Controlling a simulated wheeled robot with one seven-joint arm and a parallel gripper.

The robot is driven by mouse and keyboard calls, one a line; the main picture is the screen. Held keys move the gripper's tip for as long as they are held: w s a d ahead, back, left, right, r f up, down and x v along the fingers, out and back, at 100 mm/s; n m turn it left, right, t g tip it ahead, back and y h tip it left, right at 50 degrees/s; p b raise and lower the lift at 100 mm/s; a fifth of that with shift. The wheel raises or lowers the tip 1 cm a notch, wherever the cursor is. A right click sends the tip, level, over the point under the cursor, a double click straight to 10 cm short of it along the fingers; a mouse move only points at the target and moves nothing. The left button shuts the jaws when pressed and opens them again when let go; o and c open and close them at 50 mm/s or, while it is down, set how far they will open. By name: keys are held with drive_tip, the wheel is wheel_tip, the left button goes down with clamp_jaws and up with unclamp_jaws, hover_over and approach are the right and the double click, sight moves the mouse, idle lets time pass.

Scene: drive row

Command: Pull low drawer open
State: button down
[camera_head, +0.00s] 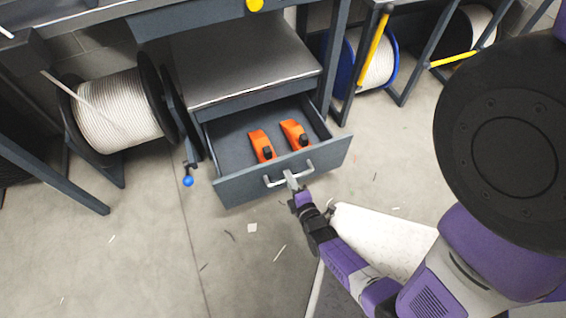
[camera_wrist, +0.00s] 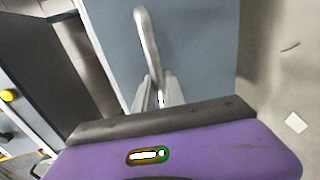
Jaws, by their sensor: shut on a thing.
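The low drawer (camera_head: 234,187) stands pulled out from under the bench in the head view, with its inside showing. Two orange tools with dark parts, the left one (camera_head: 261,146) and the right one (camera_head: 294,134), lie in it. Its silver bar handle (camera_head: 272,181) is on the front face, and the handle also shows in the wrist view (camera_wrist: 147,40). My gripper (camera_head: 291,181) is at the middle of the handle, shut on it. In the wrist view the fingers (camera_wrist: 158,92) close around the bar against the grey drawer front (camera_wrist: 205,45).
A cable reel (camera_head: 118,110) stands left of the drawer, with a blue-knobbed crank (camera_head: 188,181) near the drawer's left side. A blue-rimmed reel (camera_head: 375,62) stands at the right. The concrete floor in front holds only small scraps.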

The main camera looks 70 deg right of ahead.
drive_tip(key=shift+f+v, duration=0.15)
drive_tip(key=shift+v, duration=0.55)
drive_tip(key=shift+f+v, duration=0.15)
drive_tip(key=shift+v, duration=0.55)
drive_tip(key=c, duration=1.4)
unclamp_jaws()
drive_tip(key=shift+a, duration=0.1)
drive_tip(key=p+v, duration=0.2)
drive_tip(key=v, duration=0.5)
drive_tip(key=shift+s+a, duration=0.2)
drive_tip(key=shift+s, duration=0.15)
